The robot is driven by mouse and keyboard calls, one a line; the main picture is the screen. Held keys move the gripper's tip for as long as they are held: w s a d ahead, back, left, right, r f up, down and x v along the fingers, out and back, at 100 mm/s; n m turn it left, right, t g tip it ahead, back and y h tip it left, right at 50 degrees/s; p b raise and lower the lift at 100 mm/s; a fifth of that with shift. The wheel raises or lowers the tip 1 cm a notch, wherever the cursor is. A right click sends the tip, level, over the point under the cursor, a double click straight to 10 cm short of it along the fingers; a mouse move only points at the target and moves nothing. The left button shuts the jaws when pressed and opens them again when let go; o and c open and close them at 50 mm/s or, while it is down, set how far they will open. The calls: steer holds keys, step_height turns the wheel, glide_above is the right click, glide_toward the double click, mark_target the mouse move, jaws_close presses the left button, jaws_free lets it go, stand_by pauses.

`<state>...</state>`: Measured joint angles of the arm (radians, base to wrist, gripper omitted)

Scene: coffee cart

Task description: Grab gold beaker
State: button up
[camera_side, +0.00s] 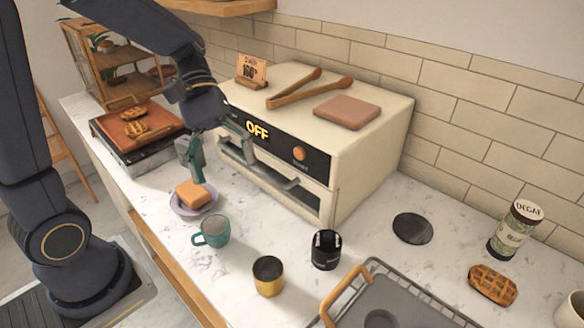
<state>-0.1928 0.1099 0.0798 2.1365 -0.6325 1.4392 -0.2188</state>
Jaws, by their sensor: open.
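The gold beaker (268,277) stands upright on the marble counter in the lower middle of the side view. Its dark open top faces up. My gripper (204,178) is open, in front of the oven, just above an orange-brown block (193,194) that lies on a small lilac plate (207,210). The gripper is up and to the left of the gold beaker and apart from it. Whether a fingertip touches the block I cannot tell.
A teal mug (213,232) stands between the plate and the beaker. A black cup (326,250) is right of the beaker. A grey tray (400,300) with an orange handle lies at lower right. The cream oven (370,150) stands behind. A decaf canister (513,232) and waffle (493,285) are far right.

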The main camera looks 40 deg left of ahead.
steer(key=w+a+f+n+h, duration=0.2)
steer(key=w+f+n+h, duration=0.1)
steer(key=f, duration=0.2)
steer(key=n+h, duration=0.1)
steer(key=n, duration=0.2)
glide_toward(275, 285)
steer(key=shift+g, duration=0.3)
steer(key=x, duration=0.5)
steer(key=f+x, duration=0.1)
steer(key=x, duration=0.1)
steer(key=shift+w, duration=0.25)
steer(key=c, duration=1.3)
